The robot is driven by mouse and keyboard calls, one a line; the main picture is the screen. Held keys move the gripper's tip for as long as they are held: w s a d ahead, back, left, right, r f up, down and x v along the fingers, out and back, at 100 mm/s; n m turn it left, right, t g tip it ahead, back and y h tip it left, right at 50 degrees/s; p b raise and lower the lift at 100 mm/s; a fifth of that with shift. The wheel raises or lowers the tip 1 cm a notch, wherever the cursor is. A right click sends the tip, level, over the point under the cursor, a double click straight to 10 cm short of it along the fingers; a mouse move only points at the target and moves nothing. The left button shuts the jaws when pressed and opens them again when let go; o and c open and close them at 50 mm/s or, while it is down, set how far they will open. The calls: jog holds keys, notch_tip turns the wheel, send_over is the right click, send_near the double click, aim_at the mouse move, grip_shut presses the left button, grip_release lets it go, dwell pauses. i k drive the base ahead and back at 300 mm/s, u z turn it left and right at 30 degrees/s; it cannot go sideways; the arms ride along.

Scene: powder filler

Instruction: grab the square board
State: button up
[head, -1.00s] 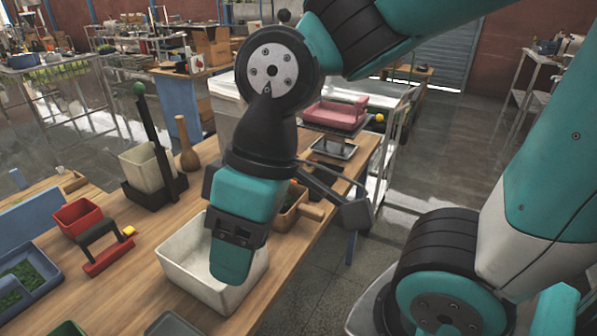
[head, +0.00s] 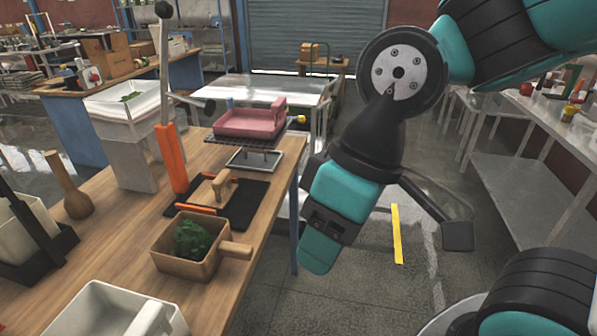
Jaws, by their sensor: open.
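A dark, flat, roughly square board (head: 252,203) lies on the wooden table in the head view. A wooden-handled piece (head: 213,188) and orange strips lie on it. I cannot tell for certain that this is the square board of the task. My gripper (head: 385,215) hangs right of the table, over the floor, with its jaws apart. No object shows in it, though my teal wrist housing hides part of the jaws. It is clear of the board, to its right.
A wooden box of green matter (head: 183,265) stands in front of the board, its handle pointing right. Behind are a pink tray (head: 250,123) on a rack and an orange-based upright lever (head: 170,158). A white tub (head: 105,312) stands at the near edge. The floor aisle is open.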

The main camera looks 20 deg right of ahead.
aim_at(215, 194)
jog(key=z, duration=1.15)
jog(key=i, duration=2.2)
jog(key=u, duration=2.9)
